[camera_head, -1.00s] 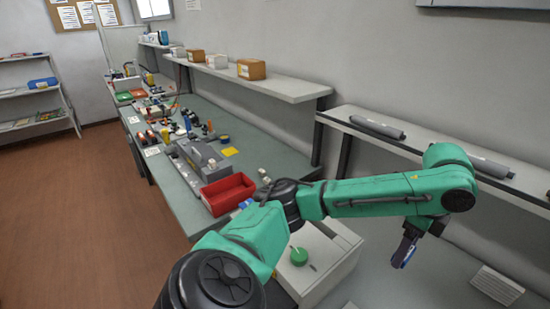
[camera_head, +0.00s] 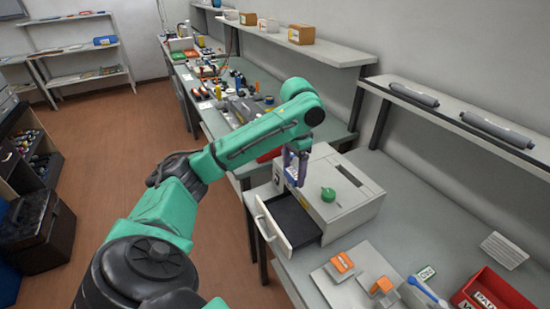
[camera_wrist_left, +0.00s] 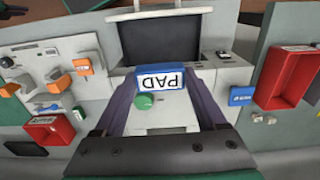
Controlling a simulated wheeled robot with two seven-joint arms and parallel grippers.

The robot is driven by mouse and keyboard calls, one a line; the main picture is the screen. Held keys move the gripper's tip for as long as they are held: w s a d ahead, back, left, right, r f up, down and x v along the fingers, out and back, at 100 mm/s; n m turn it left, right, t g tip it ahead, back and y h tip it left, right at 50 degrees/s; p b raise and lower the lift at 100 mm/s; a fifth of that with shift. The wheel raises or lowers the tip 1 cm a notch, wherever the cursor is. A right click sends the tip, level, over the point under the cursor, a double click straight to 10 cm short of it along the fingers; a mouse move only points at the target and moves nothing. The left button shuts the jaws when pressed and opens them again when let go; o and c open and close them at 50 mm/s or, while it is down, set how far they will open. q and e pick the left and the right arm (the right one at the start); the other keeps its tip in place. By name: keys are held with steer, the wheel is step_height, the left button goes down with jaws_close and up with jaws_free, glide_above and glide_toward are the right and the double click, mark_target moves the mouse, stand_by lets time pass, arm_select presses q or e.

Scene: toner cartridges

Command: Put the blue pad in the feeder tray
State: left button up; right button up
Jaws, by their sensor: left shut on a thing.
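The blue pad (camera_wrist_left: 162,79), labelled PAD, is between the fingers of my left gripper (camera_head: 294,170), which is shut on it. In the wrist view the fingers of my left gripper (camera_wrist_left: 162,88) run along both sides of the pad. The feeder tray (camera_head: 290,218) is a pulled-out drawer with a dark floor at the front of a white box (camera_head: 345,205). The tray (camera_wrist_left: 160,38) also shows beyond the pad in the wrist view. The pad is held above the box's tray side, apart from the tray floor. My right gripper is out of view.
A green knob (camera_head: 328,194) stands on top of the box. Plates with orange parts (camera_head: 343,262) lie to its right, with a red bin (camera_head: 492,290) beyond. Another red bin (camera_wrist_left: 290,80) is at the right in the wrist view. A shelf (camera_head: 450,110) runs along the wall.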

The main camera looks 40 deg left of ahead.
mark_target(291, 220)
arm_select(q)
steer(key=f, duration=0.6)
steer(key=f+p, duration=0.1)
steer(key=f, duration=1.2)
steer(key=shift+w+f+p, duration=0.15)
steer(key=shift+w+p, duration=0.2)
steer(key=o, duration=1.3)
steer(key=shift+f, duration=0.1)
steer(key=shift+c, duration=0.2)
step_height(291, 220, up, 12)
steer(key=b, duration=0.1)
